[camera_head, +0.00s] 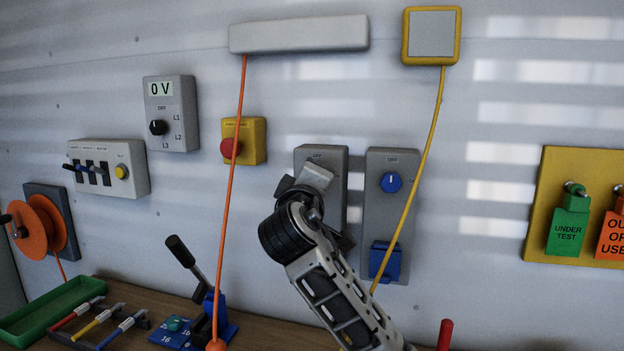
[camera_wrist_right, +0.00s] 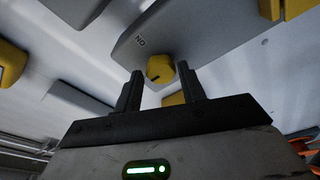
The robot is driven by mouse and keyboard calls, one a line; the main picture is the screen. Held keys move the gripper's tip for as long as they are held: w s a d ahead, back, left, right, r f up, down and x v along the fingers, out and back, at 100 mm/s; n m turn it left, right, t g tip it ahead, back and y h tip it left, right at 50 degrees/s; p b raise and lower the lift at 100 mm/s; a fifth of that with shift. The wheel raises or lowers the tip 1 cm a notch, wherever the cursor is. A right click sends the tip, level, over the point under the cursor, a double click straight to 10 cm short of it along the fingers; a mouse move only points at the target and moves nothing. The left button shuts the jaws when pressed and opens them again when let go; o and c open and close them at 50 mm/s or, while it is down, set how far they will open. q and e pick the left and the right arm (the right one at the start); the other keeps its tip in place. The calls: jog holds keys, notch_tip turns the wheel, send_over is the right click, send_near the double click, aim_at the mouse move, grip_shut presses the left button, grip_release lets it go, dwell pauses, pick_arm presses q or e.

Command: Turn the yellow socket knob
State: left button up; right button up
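The yellow socket knob (camera_wrist_right: 160,68) sits on a grey socket box (camera_wrist_right: 205,28) in the right wrist view. A dark line marks its face. My right gripper (camera_wrist_right: 160,73) is open, with one finger on each side of the knob and a visible gap on both sides. Whether the fingertips reach past the knob's face, I cannot tell. In the head view my right arm (camera_head: 335,285) comes up from below, and its wrist and gripper cover the middle of the left grey socket box (camera_head: 337,158). The knob is hidden there. My left gripper is not in view.
Close on the right is another grey socket box (camera_head: 373,223) with a blue knob (camera_head: 390,182) and blue cover (camera_head: 384,261). A yellow cable (camera_head: 421,162) hangs across it. An orange cable (camera_head: 233,160) and red push-button (camera_head: 228,148) are on the left. A blue-based lever (camera_head: 206,300) stands below.

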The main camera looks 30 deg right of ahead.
jog(key=shift+o, duration=0.7)
jog(key=shift+f, duration=0.1)
jog(key=v, duration=0.6)
jog(key=shift+w+a+r, duration=0.25)
jog(key=shift+a, duration=0.05)
pick_arm(q)
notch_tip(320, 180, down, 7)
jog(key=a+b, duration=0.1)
jog(key=b, duration=0.2)
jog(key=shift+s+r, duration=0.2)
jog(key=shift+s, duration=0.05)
pick_arm(e)
jog(key=v, duration=1.6)
